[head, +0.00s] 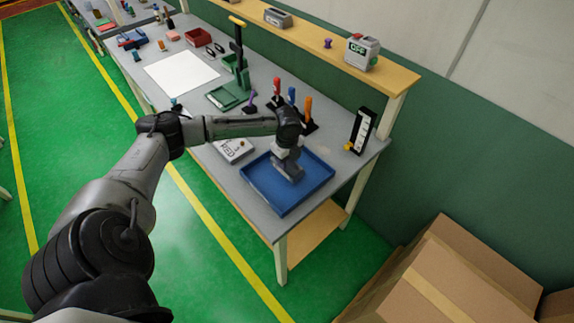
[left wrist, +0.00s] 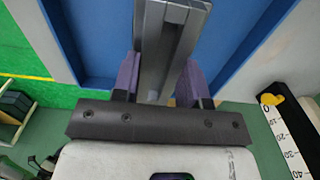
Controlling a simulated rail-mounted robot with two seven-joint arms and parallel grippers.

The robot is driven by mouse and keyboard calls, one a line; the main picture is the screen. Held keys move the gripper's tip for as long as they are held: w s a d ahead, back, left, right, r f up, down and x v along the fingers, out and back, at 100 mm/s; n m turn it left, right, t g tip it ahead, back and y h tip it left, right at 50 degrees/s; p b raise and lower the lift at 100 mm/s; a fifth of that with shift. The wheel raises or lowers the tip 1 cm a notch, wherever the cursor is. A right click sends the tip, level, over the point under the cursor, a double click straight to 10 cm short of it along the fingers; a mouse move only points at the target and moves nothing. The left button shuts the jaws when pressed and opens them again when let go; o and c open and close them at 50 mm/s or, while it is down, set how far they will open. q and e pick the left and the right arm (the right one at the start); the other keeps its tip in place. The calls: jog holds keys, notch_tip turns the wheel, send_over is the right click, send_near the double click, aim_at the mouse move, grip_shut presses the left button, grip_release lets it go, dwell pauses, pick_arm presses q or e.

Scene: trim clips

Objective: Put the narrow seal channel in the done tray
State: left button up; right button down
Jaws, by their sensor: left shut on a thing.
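The grey seal channel (left wrist: 165,45) is between the two purple fingers of my left gripper (left wrist: 158,80), which is shut on it. It shows as a long ribbed grey bar pointing away from the gripper. In the head view my left gripper (head: 288,172) points down over the blue tray (head: 262,189) at the near end of the bench. The tray's blue floor (left wrist: 100,40) lies behind the channel in the left wrist view. I cannot tell whether the channel touches the tray floor. My right gripper is not in view.
A white device (head: 234,150) sits left of the tray. Upright tools with red, blue and orange handles (head: 308,108) stand behind it. A black-and-white scale gauge (head: 361,130) stands to the right. Cardboard boxes (head: 455,270) are on the floor at the lower right.

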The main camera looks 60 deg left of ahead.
pick_arm(q)
jog(key=shift+f, duration=1.5)
jog(key=o, duration=1.1)
jog(key=shift+f, duration=0.1)
jog(key=shift+c, duration=0.2)
